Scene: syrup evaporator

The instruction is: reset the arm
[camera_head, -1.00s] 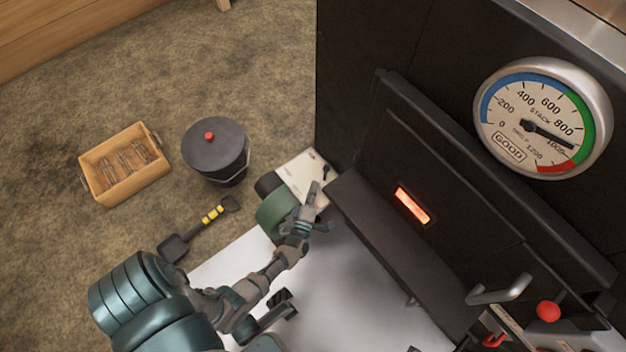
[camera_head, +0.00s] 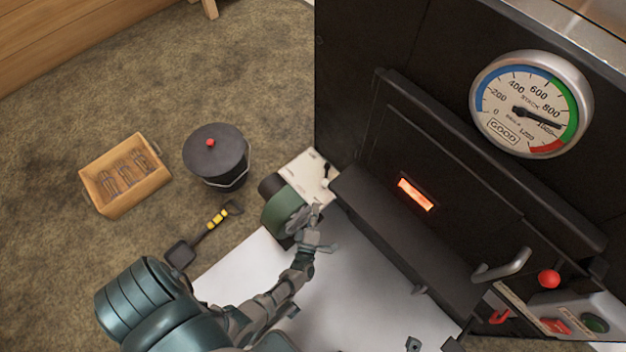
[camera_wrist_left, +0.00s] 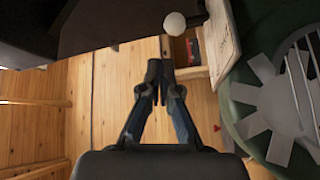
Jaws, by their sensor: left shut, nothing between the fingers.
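My left arm reaches up from the lower left in the head view. My left gripper (camera_head: 318,230) is above the pale floor sheet, in front of the green round blower housing (camera_head: 284,213). In the left wrist view the gripper (camera_wrist_left: 163,72) has its fingers together with nothing between them. The slatted green housing (camera_wrist_left: 242,110) is at the right there, apart from the fingers. My right gripper does not show.
The black evaporator front (camera_head: 440,130) with its glowing slot (camera_head: 415,194), gauge (camera_head: 531,104) and handle (camera_head: 502,265) fills the right. A wooden box (camera_head: 125,176), lidded black bucket (camera_head: 216,158) and small shovel (camera_head: 204,234) are on the floor at left.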

